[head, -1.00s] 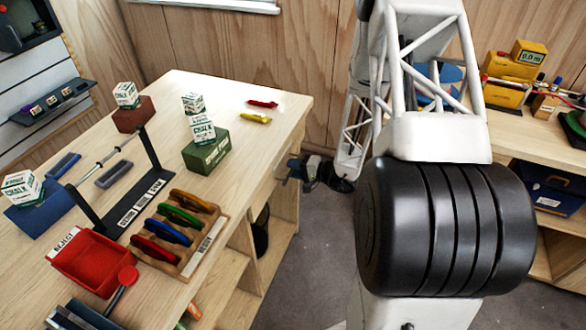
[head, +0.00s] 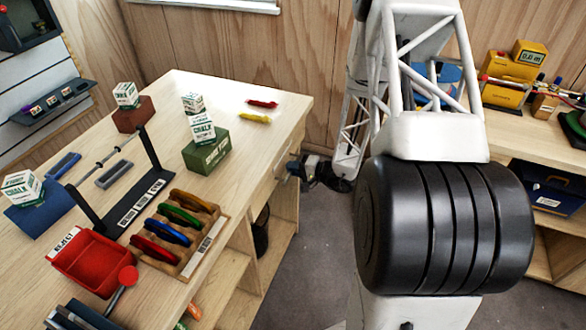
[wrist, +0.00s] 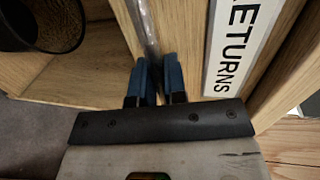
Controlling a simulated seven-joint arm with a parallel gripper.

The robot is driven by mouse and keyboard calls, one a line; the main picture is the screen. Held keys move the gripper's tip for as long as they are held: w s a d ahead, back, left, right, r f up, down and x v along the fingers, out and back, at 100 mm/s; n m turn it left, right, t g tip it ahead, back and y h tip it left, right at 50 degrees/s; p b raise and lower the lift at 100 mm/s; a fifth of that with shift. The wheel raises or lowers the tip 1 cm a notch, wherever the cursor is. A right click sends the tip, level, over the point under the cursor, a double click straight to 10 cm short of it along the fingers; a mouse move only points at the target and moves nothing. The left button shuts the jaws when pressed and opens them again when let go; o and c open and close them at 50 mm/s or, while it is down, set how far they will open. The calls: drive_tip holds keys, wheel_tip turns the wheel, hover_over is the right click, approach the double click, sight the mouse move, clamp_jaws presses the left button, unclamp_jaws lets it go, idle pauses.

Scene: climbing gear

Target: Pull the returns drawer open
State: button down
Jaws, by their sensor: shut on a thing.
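The returns drawer shows in the wrist view as a pale wooden front (wrist: 190,40) with a white "RETURNS" label (wrist: 238,45). Its metal bar handle (wrist: 148,28) runs up from between my blue fingertips. My gripper (wrist: 158,75) is shut on this handle. In the head view my gripper (head: 293,168) is small, at the right side of the bench, just below the top's edge. The drawer front is seen at a steep slant there, so how far it stands out is hard to tell.
The workbench (head: 245,88) carries a red reject tray (head: 92,262), a rack of coloured carabiners (head: 205,245), chalk boxes and blocks. A dark bin (head: 261,232) stands under it and also shows in the wrist view (wrist: 45,22). Grey floor lies open to the right.

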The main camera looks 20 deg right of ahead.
drive_tip(key=f+v, duration=0.3)
drive_tip(key=v, duration=1.3)
drive_tip(key=d+f+v, duration=0.1)
drive_tip(key=f+v, duration=0.2)
drive_tip(key=v, duration=1.4)
drive_tip(key=shift+s, duration=0.35)
drive_tip(key=shift+a+f, duration=0.1)
drive_tip(key=c, duration=1.2)
unclamp_jaws()
drive_tip(key=shift+s, duration=0.1)
drive_tip(key=v, duration=0.7)
drive_tip(key=shift+s+d, duration=0.15)
drive_tip(key=shift+d, duration=0.1)
drive_tip(key=shift+r, duration=0.2)
